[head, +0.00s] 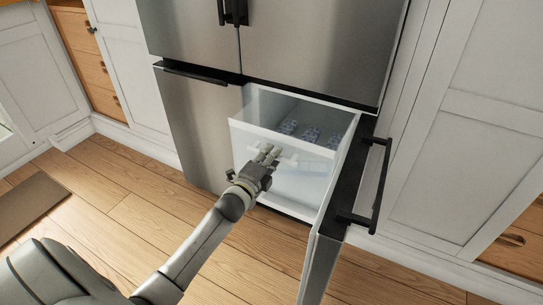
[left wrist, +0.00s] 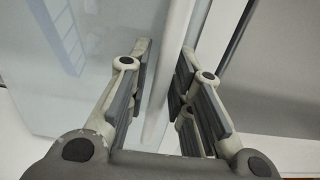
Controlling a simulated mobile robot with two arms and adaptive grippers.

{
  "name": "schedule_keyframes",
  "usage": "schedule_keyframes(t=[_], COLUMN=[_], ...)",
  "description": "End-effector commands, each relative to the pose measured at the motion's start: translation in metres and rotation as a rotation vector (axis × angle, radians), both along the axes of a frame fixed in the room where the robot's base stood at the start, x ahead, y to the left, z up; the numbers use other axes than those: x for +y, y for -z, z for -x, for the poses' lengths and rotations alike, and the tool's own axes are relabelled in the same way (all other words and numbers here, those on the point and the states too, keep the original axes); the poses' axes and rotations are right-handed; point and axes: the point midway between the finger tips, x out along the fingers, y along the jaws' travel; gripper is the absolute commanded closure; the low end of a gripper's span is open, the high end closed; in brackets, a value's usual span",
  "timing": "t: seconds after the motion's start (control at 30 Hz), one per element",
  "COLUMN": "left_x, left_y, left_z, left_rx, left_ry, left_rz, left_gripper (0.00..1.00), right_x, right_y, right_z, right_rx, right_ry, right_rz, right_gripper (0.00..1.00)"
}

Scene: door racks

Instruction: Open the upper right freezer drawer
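The lower right freezer door (head: 345,180) stands open. Behind it is the upper freezer drawer (head: 245,128), with a white rim and a pale, see-through front. I look down into it from above, and it appears to stand somewhat forward of the cabinet. Several blue-and-clear packs (head: 311,134) lie inside. My left gripper (head: 270,153) is in front of the drawer front, close to its white handle part. In the left wrist view my left gripper (left wrist: 163,65) has its fingers apart, with a pale upright edge between them; I see no firm grip. My right gripper is not in view.
The open door's black handle (head: 377,185) sticks out at the right, beside a white cabinet (head: 460,150). The left freezer door (head: 203,120) is shut. Wooden floor (head: 130,215) is clear in front, with a brown mat (head: 30,205) at the left.

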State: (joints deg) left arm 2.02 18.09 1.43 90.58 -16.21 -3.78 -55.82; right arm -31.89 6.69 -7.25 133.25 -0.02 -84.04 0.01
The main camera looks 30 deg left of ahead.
Motion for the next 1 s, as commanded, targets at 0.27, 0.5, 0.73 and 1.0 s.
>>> schedule_keyframes(t=[0.27, 0.5, 0.73, 1.0], left_x=[0.000, -0.001, -0.003, -0.006], left_y=[0.000, 0.000, 0.001, 0.001], left_z=[0.000, 0.010, 0.051, 0.099], left_rx=[-0.001, 0.000, 0.001, 0.002], left_ry=[0.000, 0.001, 0.001, 0.000], left_rz=[0.000, 0.001, 0.000, 0.000], left_gripper=[0.66, 0.66, 0.66, 0.66], right_x=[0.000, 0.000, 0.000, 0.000], right_y=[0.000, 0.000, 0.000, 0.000], right_z=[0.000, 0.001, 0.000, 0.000], right_rx=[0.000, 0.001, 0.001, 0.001], right_ry=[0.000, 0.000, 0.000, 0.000], right_rz=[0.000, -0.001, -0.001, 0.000], right_gripper=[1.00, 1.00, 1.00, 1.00])
